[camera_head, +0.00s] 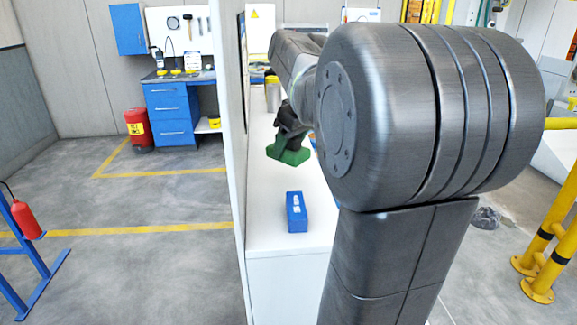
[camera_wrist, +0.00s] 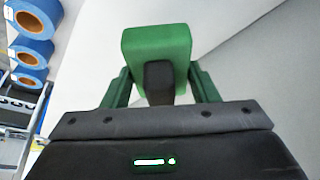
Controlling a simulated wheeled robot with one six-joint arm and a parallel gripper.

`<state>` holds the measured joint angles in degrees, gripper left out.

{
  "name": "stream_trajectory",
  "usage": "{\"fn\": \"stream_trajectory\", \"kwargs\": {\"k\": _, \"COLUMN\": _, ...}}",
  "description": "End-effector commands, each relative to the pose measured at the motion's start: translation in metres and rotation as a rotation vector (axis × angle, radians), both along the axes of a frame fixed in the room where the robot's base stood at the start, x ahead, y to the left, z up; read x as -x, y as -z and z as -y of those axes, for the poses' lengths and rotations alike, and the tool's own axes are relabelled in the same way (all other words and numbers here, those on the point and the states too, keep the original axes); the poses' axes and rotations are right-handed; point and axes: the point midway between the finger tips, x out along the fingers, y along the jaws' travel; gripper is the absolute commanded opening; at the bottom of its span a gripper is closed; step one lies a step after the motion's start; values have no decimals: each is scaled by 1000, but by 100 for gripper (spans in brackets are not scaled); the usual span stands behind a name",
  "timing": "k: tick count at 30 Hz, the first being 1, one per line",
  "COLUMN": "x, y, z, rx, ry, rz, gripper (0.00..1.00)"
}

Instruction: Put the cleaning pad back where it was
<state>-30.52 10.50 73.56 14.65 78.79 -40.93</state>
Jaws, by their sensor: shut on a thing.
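The cleaning pad is a green block with a dark grip; it fills the top middle of the wrist view (camera_wrist: 157,45). In the head view the green pad (camera_head: 288,153) shows below my gripper (camera_head: 291,132), over the white counter (camera_head: 262,232). I cannot tell whether the pad touches the counter. My own arm hides much of the counter's right side.
A blue box (camera_head: 297,212) lies on the counter, nearer than the pad. A metal can (camera_head: 272,94) stands farther back. The counter between pad and box looks clear. Blue rolls (camera_wrist: 31,50) sit at the left in the wrist view.

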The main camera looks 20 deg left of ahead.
Motion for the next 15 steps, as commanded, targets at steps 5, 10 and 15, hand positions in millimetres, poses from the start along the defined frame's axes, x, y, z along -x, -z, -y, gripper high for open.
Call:
{"fn": "stream_trajectory", "kwargs": {"k": 5, "x": 0, "y": 18, "z": 0, "rx": 1, "ry": 0, "rz": -1, "gripper": 33}}
{"fn": "stream_trajectory", "kwargs": {"k": 10, "x": 0, "y": 43, "z": 0, "rx": 1, "ry": 0, "rz": -3, "gripper": 33}}
{"fn": "stream_trajectory", "kwargs": {"k": 15, "x": 0, "y": 57, "z": 0, "rx": 0, "ry": 0, "rz": 0, "gripper": 33}}
